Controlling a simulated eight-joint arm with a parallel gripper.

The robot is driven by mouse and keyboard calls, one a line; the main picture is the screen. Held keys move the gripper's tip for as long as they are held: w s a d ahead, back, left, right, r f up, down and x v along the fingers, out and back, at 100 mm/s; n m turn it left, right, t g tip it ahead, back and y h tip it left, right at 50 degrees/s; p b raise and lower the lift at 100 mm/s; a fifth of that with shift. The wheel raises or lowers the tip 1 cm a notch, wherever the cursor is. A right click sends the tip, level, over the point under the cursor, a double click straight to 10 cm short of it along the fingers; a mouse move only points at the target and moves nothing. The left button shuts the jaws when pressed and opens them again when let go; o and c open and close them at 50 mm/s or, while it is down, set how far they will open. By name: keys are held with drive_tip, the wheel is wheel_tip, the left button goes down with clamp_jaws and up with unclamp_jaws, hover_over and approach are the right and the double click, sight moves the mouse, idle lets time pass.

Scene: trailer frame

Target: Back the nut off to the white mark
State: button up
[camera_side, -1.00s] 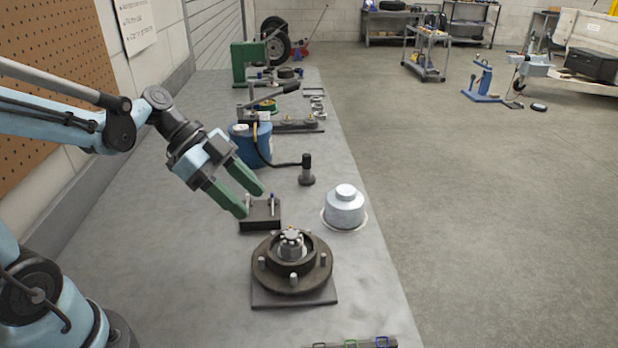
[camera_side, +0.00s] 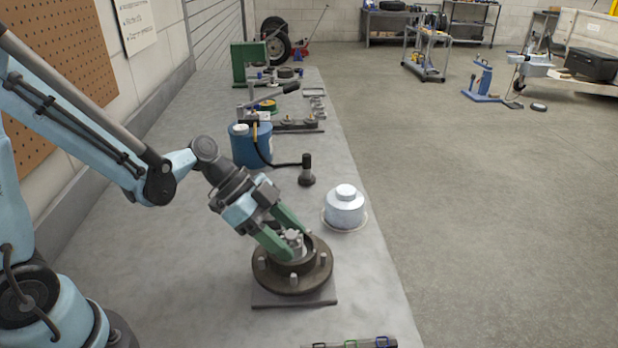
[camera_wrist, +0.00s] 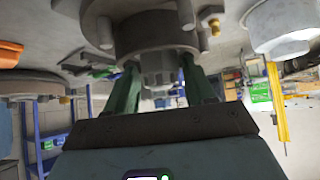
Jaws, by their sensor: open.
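The dark brown hub (camera_side: 275,283) stands on a grey base plate (camera_side: 292,300) on the bench, with studs around its flange. The pale castellated nut (camera_side: 293,236) sits at its centre. My gripper (camera_side: 297,246) reaches down into the hub opening, its green fingers on either side of the nut. In the wrist view the nut (camera_wrist: 158,68) shows between the two green fingers (camera_wrist: 160,85), with a visible gap on each side, under the hub (camera_wrist: 150,35). The fingers are open. I cannot make out the white mark in either view.
A silver dust cap (camera_side: 345,208) stands right of the hub near the bench's right edge. Behind are a short black cylinder (camera_side: 307,172) and a blue canister (camera_side: 250,148). A dark tray (camera_side: 350,343) lies at the front edge. The bench left of the hub is bare.

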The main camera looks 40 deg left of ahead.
drive_tip(key=c, duration=0.8)
drive_tip(key=shift+s+d+n+t+y, duration=0.1)
drive_tip(key=shift+n+t+y, duration=0.5)
drive_tip(key=shift+n, duration=0.5)
drive_tip(key=shift+s+d+n+t+y, duration=0.1)
drive_tip(key=shift+n+t+y, duration=0.2)
drive_tip(key=shift+n+t, duration=0.65)
drive_tip(key=o, duration=0.8)
drive_tip(key=shift+a, duration=0.1)
drive_tip(key=v, duration=1.2)
drive_tip(key=shift+r, duration=0.15)
drive_tip(key=shift+w, duration=0.15)
